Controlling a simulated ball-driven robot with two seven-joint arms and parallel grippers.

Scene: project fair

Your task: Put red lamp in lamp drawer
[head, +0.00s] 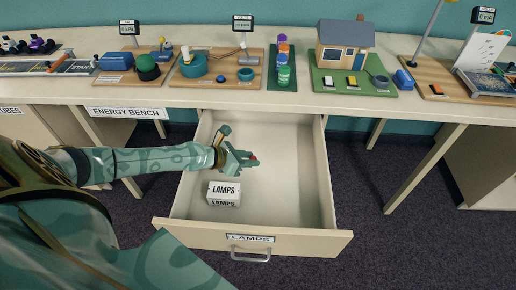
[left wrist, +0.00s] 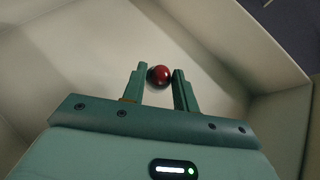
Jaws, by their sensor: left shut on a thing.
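The red lamp (head: 254,157) is a small red ball at the tips of my left gripper (head: 245,160), which is shut on it. In the left wrist view the lamp (left wrist: 159,75) sits between the two fingertips of the left gripper (left wrist: 159,80). The lamp drawer (head: 290,205), labelled LAMPS, is pulled out below the bench. The gripper and lamp are over the inside of the drawer. How high they are above its floor is hard to tell. My right gripper is not in view.
A white box marked LAMPS (head: 224,193) stands in the drawer, left of its middle. The drawer floor to the right is clear.

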